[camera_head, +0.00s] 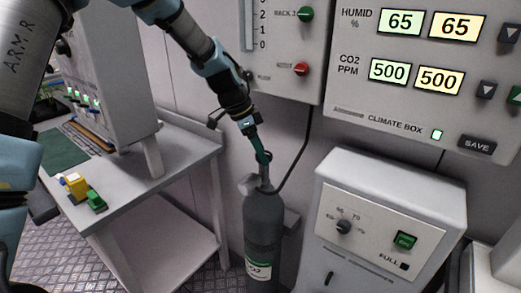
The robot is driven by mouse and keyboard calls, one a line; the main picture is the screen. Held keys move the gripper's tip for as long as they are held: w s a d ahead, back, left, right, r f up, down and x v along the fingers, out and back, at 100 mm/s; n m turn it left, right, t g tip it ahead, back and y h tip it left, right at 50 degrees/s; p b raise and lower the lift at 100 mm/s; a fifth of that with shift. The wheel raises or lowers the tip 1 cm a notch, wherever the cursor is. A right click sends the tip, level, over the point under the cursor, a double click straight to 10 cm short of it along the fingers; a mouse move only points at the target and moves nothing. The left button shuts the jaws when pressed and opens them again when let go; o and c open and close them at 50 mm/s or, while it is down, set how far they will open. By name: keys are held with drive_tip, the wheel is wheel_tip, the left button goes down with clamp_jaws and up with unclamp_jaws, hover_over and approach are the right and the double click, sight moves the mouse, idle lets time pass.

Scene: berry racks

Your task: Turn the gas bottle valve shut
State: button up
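The gas bottle (262,229) is a dark grey cylinder with a green and white label low on its side. It stands upright on the floor against the wall, in the lower middle of the head view. My gripper (262,160) reaches down from the upper left to the top of the bottle. Its fingertips are at the valve, which is mostly hidden behind them. I cannot tell whether the fingers are closed on the valve or only beside it.
A grey table (178,158) with small yellow and green items (96,200) stands left. A white box with a dial (391,220) stands close right of the bottle. A black hose (303,155) runs from the bottle up the wall. The climate box panel (415,75) hangs upper right.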

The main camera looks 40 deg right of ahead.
drive_tip(key=c, duration=1.1)
